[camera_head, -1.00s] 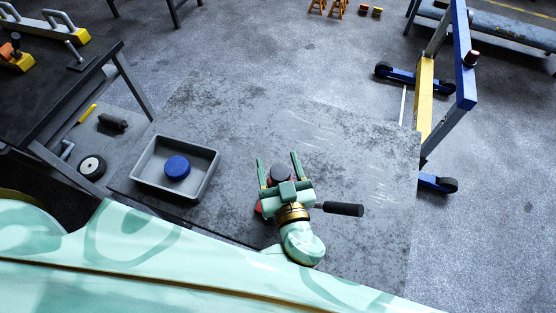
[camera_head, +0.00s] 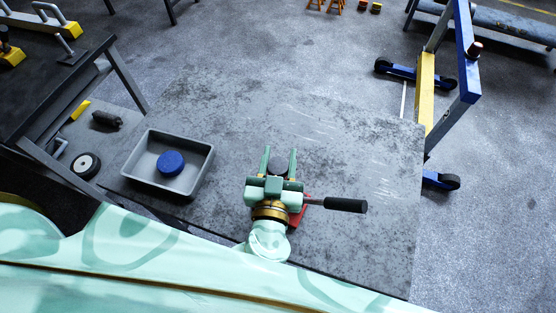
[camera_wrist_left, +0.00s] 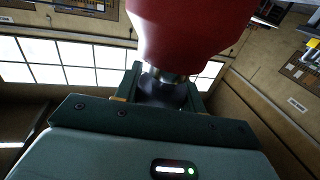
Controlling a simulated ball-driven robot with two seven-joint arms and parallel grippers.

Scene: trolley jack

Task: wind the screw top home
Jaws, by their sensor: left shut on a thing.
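The red jack (camera_head: 299,213) stands on the grey slab, mostly hidden under my left gripper. Its black-gripped handle (camera_head: 345,204) sticks out to the right. My left gripper (camera_head: 279,156) reaches over it with one finger on each side of the dark round screw top (camera_head: 279,166), and is shut on it. In the left wrist view, the red jack body (camera_wrist_left: 185,30) fills the upper middle, and the dark screw top (camera_wrist_left: 160,93) sits between the fingers, joined to the body by a short bright metal neck. The thread itself is too small to judge. My right gripper is not in view.
A grey tray (camera_head: 208,165) holding a blue round puck (camera_head: 171,162) lies left of the jack. A dark workbench (camera_head: 50,85) stands at the far left, with a wheel (camera_head: 85,165) beside it. A blue and yellow frame (camera_head: 425,90) stands right. The slab behind the jack is clear.

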